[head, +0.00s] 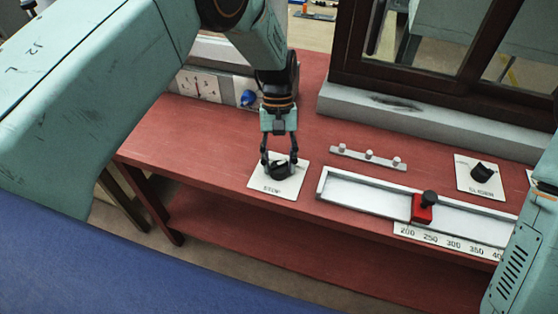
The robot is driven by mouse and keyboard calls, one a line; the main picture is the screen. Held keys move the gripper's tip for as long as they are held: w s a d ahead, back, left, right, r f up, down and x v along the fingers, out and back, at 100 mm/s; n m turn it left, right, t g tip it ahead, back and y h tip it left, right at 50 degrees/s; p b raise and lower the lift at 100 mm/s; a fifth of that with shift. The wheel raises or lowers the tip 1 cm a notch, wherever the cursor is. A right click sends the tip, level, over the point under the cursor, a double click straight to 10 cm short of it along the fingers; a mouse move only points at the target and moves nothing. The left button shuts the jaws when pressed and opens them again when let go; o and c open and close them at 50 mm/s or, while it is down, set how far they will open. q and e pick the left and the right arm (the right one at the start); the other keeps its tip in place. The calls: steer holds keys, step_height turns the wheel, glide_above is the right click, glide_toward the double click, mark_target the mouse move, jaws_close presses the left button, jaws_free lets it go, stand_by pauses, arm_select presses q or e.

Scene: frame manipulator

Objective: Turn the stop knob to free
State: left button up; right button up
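The stop knob (279,172) is a black knob on a white plate (259,182) marked "STOP", on the red table. My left gripper (280,168) points down over it, with one finger on each side of the knob. Its fingers are partly closed and look very near or touching the knob's sides. I cannot tell if they grip it. The fingers hide part of the knob, and I cannot read its setting. My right arm shows at the right edge, but its gripper is out of view.
A white rail (372,192) with a red slider (422,208) and a number scale lies to the right. A second black knob (483,172), a strip with small pegs (368,157), a dial panel (200,85) and blue knob (248,98) are near. A dark-framed window (440,60) stands behind.

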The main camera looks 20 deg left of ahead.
arm_select(q)
steer(key=o, duration=0.4)
steer(key=shift+s, duration=0.1)
steer(key=shift+c, duration=0.2)
steer(key=v, duration=1.2)
steer(key=shift+f, duration=0.1)
